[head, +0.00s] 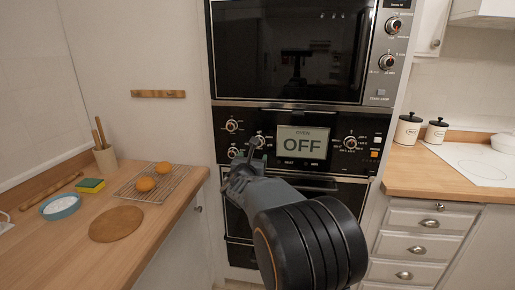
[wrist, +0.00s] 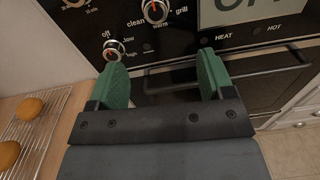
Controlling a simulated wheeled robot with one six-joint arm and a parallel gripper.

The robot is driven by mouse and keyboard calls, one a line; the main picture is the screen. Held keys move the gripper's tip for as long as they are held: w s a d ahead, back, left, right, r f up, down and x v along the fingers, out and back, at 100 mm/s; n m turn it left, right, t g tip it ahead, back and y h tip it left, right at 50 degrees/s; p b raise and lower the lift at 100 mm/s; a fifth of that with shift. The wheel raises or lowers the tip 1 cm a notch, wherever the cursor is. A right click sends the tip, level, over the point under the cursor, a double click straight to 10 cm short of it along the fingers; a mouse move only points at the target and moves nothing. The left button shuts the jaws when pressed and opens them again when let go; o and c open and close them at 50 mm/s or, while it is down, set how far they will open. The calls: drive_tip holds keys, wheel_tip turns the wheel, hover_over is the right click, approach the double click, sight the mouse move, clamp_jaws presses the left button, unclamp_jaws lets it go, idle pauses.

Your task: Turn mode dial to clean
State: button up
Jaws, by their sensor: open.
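The mode dial (wrist: 155,11) is a round silver knob on the black oven panel, with "clean" to its left, "warm" below and "grill" to its right. A red mark shows on its face. In the head view the dial (head: 258,141) is just above my gripper. The display (head: 303,144) beside it reads "OFF". My gripper (wrist: 162,62) is open and empty, its green fingers spread wide with the dial above and between them in the wrist view. The fingers look apart from the dial. The gripper also shows in the head view (head: 248,158).
A smaller dial (wrist: 115,48) marked off, low and high sits close by the left finger. The oven handle (wrist: 235,78) runs below the panel. A left counter holds a wire rack (head: 153,183) with round buns. A drawer unit (head: 410,225) stands at right.

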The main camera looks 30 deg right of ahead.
drive_tip(key=shift+n, duration=0.4)
drive_tip(key=p+x, duration=0.1)
drive_tip(key=x, duration=0.6)
drive_tip(key=p+x, duration=0.1)
drive_tip(key=x, duration=0.6)
drive_tip(key=shift+w+a, duration=0.2)
drive_tip(key=shift+w, duration=0.1)
drive_tip(key=shift+c, duration=0.3)
